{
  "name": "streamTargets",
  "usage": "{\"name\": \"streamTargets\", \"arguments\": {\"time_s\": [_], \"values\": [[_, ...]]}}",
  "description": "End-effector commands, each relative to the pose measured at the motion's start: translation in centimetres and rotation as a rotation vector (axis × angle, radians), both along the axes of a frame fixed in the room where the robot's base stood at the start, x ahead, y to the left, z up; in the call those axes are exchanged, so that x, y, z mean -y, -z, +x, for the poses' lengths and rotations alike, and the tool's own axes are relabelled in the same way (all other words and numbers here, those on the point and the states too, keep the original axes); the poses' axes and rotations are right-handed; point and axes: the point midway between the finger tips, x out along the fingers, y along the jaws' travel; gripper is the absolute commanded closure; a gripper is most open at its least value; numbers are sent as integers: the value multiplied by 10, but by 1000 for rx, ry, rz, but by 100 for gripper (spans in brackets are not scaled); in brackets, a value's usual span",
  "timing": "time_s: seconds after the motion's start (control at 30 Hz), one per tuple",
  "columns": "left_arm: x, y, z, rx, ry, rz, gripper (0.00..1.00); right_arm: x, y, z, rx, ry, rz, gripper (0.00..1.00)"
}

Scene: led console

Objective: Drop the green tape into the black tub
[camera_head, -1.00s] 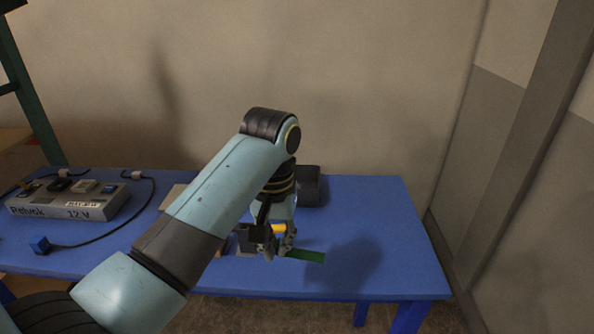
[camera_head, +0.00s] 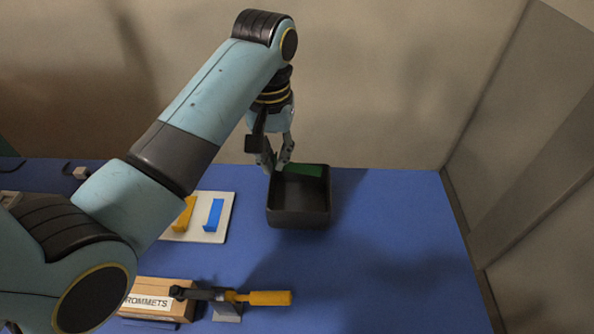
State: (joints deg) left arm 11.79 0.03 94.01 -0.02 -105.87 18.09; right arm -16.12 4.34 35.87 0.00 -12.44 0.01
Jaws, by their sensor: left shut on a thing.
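The green tape (camera_head: 303,170) is a flat green strip held at the tips of my left gripper (camera_head: 277,163). The gripper is shut on its left end. In the picture the tape shows in front of the far part of the black tub (camera_head: 299,217), at or above its far rim; its exact height is hard to tell. The tub is a square, open box on the blue table, and the inside that shows looks empty. My right gripper is not in view.
A white board (camera_head: 226,228) with a yellow block (camera_head: 184,214) and a blue block (camera_head: 213,215) lies left of the tub. The blue table (camera_head: 400,240) is clear on the right.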

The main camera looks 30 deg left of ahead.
Motion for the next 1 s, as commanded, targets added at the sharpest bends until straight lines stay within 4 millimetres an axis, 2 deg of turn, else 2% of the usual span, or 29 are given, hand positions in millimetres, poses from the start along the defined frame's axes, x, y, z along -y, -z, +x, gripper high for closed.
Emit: {"name": "streamTargets", "arguments": {"time_s": [0.1, 0.23, 0.43, 0.6, 0.73, 0.93, 1.0], "values": [[0, 6, 0, -2, 0, -1, 100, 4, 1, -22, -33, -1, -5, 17], [0, 20, -1, -3, 0, 0, 100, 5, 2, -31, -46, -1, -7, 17], [0, 44, -1, -2, 0, -1, 100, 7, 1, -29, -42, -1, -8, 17], [0, 57, 0, -1, 0, 0, 100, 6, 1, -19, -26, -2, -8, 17], [0, 60, 0, 0, 0, 0, 100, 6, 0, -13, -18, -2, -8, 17], [0, 60, 0, 0, 0, 0, 100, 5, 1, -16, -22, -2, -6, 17], [0, 60, 0, 0, 0, 0, 87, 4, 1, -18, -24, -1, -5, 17]]}}
